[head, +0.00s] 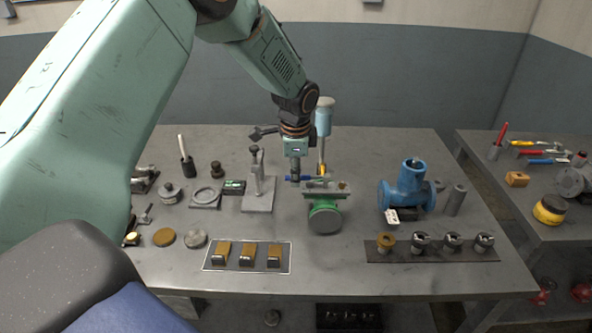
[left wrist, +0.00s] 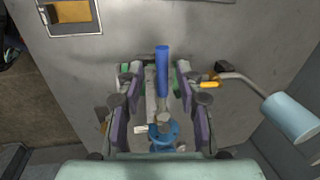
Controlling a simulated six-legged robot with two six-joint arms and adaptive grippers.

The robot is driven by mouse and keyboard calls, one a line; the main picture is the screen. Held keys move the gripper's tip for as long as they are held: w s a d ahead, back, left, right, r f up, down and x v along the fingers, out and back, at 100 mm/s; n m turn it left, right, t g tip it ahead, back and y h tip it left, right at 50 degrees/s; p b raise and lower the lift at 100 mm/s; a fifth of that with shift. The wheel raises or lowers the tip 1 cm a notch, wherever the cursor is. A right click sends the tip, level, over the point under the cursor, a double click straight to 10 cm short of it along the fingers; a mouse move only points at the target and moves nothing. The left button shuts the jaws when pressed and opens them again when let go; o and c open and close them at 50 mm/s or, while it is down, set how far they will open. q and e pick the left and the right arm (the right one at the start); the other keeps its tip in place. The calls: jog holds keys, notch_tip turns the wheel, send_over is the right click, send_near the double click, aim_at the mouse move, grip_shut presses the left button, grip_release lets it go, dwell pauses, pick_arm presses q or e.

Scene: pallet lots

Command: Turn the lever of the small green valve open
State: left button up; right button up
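My left gripper (head: 295,176) points down over the lever end. In the left wrist view the left gripper (left wrist: 160,84) is open, one finger on each side of the lever, with gaps showing. The fingers hide part of the valve body. My right gripper is out of view.
A blue valve (head: 407,187) with a white tag stands to the right. A light-blue lamp (head: 322,120) rises just behind the green valve. A grey stand (head: 258,190) is close on the left. A tray (head: 207,266) with three blocks lies in front.

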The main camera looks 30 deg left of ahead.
pick_arm(q)
jog(key=shift+w+f, duration=0.1)
jog(key=shift+w+a+f, duration=0.1)
jog(key=shift+w, duration=0.05)
jog(key=shift+c, duration=1.3)
grip_shut()
